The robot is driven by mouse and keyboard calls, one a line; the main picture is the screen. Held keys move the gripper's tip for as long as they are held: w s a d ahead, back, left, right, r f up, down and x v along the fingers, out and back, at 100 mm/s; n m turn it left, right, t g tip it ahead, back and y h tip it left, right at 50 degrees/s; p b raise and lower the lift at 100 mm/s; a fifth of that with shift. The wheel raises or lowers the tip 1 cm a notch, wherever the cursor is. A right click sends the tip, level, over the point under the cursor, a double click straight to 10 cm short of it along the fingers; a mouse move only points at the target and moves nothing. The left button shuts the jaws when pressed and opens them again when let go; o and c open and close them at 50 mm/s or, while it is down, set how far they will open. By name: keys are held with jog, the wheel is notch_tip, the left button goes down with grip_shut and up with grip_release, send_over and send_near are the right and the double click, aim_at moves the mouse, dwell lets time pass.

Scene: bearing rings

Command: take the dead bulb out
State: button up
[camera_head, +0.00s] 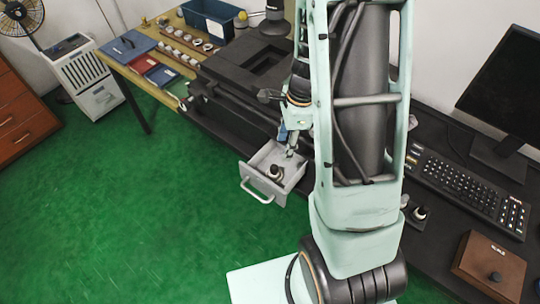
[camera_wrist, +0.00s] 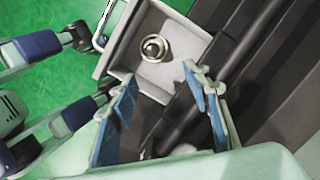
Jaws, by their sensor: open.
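A small grey drawer (camera_head: 254,185) is pulled out and open, with a pale handle at its front. In it stands a round, shiny bulb-like piece on a dark base (camera_head: 277,172); the wrist view shows this piece (camera_wrist: 154,48) from above, near the drawer's middle. I cannot tell from its look whether the bulb is dead. My gripper (camera_head: 289,150) is over the drawer's rear part. In the wrist view my gripper (camera_wrist: 162,80) is open, its two blue-padded fingers spread, with nothing held. The piece lies beyond the fingertips, apart from them.
A second small round piece on a dark base (camera_head: 419,213) stands on the black desk right of my arm. A keyboard (camera_head: 465,185), a monitor (camera_head: 505,85) and a brown box (camera_head: 490,265) are at right. Green floor (camera_head: 150,210) is free in front of the drawer.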

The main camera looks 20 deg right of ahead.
aim_at(275, 166)
jog(key=f, duration=0.1)
jog(key=a+f, duration=0.1)
jog(key=f, duration=0.3)
jog(key=shift+s+a+f+b, duration=0.2)
jog(key=shift+s+a+b, duration=0.05)
jog(key=shift+b, duration=0.1)
jog(key=shift+w+a+f, duration=0.1)
jog(key=shift+a+f, duration=0.15)
jog(key=shift+f, duration=0.75)
jog(key=shift+s+a+f, duration=0.1)
jog(key=shift+a+f, duration=0.2)
jog(key=shift+f, duration=0.75)
jog(key=shift+w+a+f, duration=0.1)
jog(key=shift+a+f, duration=0.15)
jog(key=shift+f, duration=0.75)
jog(key=shift+c, duration=0.3)
grip_shut()
jog(key=shift+r, duration=0.1)
